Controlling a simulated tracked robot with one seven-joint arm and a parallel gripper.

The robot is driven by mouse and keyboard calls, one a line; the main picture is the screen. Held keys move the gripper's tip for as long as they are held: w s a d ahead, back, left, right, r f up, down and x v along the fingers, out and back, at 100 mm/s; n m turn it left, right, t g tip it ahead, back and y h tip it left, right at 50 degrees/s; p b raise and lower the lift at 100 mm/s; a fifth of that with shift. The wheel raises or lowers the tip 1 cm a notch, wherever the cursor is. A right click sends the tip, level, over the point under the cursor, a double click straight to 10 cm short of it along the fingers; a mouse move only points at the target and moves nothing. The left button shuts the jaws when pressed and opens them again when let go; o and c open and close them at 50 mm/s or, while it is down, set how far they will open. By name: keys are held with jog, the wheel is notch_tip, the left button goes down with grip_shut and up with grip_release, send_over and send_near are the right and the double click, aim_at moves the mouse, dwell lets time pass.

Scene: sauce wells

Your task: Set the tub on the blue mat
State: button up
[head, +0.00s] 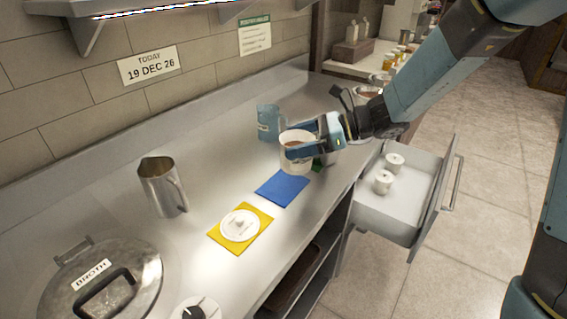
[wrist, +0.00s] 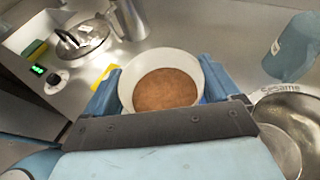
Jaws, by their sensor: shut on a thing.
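The tub (head: 296,162) is white and round, with brown sauce inside. My gripper (head: 312,148) is shut on it, with a blue finger on either side. In the head view the tub appears upright, over or just behind the far end of the blue mat (head: 281,188); I cannot tell its exact height above the counter. The wrist view looks down into the tub (wrist: 162,110) between the fingers. Only a sliver of blue shows beside it there, and the tub hides most of the mat.
A yellow mat (head: 216,237) with a white lid-like disc (head: 240,225) lies nearer. A blue jug (head: 268,122) stands behind the tub. A steel pitcher (head: 162,187) and a broth pot (head: 105,285) are left. An open drawer (head: 400,210) with two white pieces juts out right.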

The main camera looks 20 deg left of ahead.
aim_at(285, 162)
jog(key=a+f, duration=0.3)
jog(key=f, duration=0.1)
jog(key=shift+a+f, duration=0.2)
jog(key=shift+a, duration=0.15)
jog(key=shift+f, duration=1.5)
jog(key=o, duration=1)
jog(key=shift+f, duration=0.1)
jog(key=shift+d, duration=0.2)
jog(key=v, duration=1.1)
jog(key=shift+w+d+r, duration=0.1)
jog(key=shift+d+r, duration=0.15)
jog(key=shift+d, duration=0.05)
